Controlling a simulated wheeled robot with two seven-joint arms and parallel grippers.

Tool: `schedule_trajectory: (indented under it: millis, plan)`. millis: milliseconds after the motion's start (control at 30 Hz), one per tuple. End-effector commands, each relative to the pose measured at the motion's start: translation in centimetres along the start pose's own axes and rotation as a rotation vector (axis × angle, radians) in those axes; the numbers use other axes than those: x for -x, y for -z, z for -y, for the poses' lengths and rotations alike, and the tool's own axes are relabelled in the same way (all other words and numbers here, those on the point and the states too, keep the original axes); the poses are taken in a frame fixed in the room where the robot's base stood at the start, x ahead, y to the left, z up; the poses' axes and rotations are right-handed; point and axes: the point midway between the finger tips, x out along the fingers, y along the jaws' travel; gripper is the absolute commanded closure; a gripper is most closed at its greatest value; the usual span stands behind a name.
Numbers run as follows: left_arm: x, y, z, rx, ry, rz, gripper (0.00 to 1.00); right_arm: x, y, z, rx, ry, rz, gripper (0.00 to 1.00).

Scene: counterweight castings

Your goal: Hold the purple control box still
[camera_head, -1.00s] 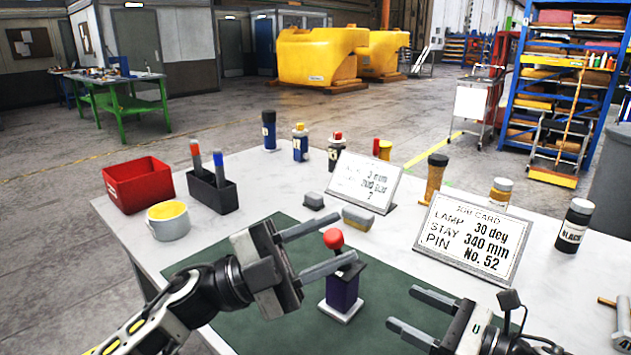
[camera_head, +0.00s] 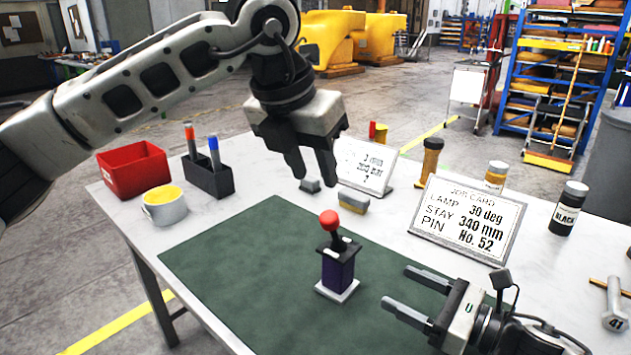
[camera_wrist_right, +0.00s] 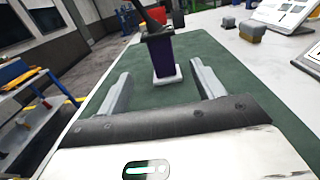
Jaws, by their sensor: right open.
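The purple control box (camera_head: 338,274) stands upright on a pale base on the green mat (camera_head: 240,285). A red ball knob (camera_head: 330,220) tops its lever. My left gripper (camera_head: 315,178) hangs above and behind the box, fingers pointing down, apart and empty. My right gripper (camera_head: 399,287) is open to the right of the box, its fingers pointing towards it without touching. In the right wrist view the box (camera_wrist_right: 163,56) stands ahead, between the lines of the two open fingers (camera_wrist_right: 160,76); its top is cut off there.
A job card (camera_head: 468,220) and a second sign (camera_head: 362,168) stand behind the mat. A sponge-like block (camera_head: 353,201) and a small grey block (camera_head: 310,186) lie near my left gripper.

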Motion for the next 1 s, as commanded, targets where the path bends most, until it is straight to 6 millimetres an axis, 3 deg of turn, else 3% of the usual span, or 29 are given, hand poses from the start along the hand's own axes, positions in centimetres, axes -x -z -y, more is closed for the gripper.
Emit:
schedule_trajectory:
  millis: [167, 700, 1000]
  plan:
    - [0.1, -0.1, -0.2, 0.0, -0.013, 0.001, 0.64, -1.8, -0.1, 0.0, -0.001, -0.002, 0.005, 0.33]
    - [0.1, -0.1, -0.1, -0.001, -0.008, 0.002, 0.64, -12.3, -0.1, 0.0, 0.001, -0.001, 0.002, 0.33]
    - [0.1, -0.1, -0.1, -0.001, -0.008, 0.002, 0.64, -15.5, -0.1, -0.1, 0.001, -0.001, 0.001, 0.33]
